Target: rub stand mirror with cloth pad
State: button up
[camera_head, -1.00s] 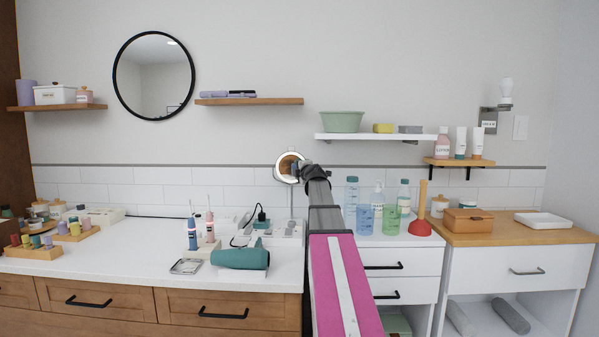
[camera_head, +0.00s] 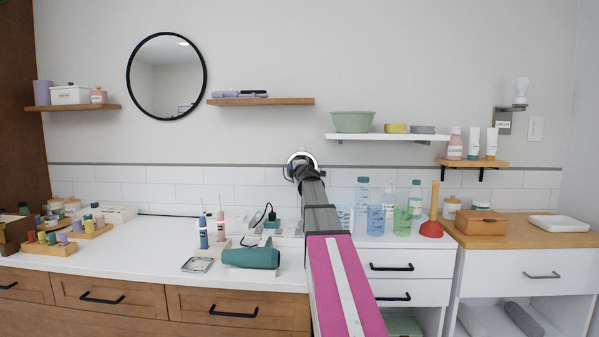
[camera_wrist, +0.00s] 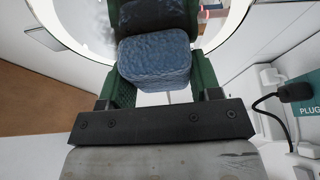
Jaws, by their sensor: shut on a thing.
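The stand mirror (camera_head: 291,161) is a small round mirror with a pale rim, standing on the counter near the tiled wall. In the wrist view its bright rim (camera_wrist: 239,35) curves around the upper middle. My gripper (camera_wrist: 156,78) has green fingers and is shut on a blue, wrinkled cloth pad (camera_wrist: 155,62). The pad is in front of the mirror face, and a dark reflection shows just above it. I cannot tell whether pad and glass touch. In the head view my arm covers the pad and part of the mirror.
A power strip and dark plug (camera_wrist: 296,92) are right of the mirror. A teal hair dryer (camera_head: 251,257) and electric toothbrushes (camera_head: 212,232) stand left of my arm. Blue and green cups (camera_head: 402,221) and bottles stand to the right.

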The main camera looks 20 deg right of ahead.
jog(key=shift+w+a, duration=0.25)
jog(key=shift+a, duration=0.3)
jog(key=shift+s+r, duration=0.1)
jog(key=shift+r, duration=0.4)
jog(key=s+d, duration=0.3)
jog(key=d, duration=0.4)
jog(key=shift+d, duration=0.35)
jog(key=shift+w+a, duration=0.1)
jog(key=shift+w+a, duration=0.3)
jog(key=shift+a, duration=0.3)
jog(key=shift+w+a, duration=0.35)
jog(key=shift+a, duration=0.3)
jog(key=shift+w+a, duration=0.3)
jog(key=shift+a, duration=0.3)
jog(key=shift+w+a, duration=0.25)
jog(key=shift+a, duration=0.4)
jog(key=shift+w+a, duration=0.25)
jog(key=shift+a, duration=0.35)
jog(key=shift+w+a, duration=0.25)
jog(key=shift+a, duration=0.4)
jog(key=shift+s, duration=0.1)
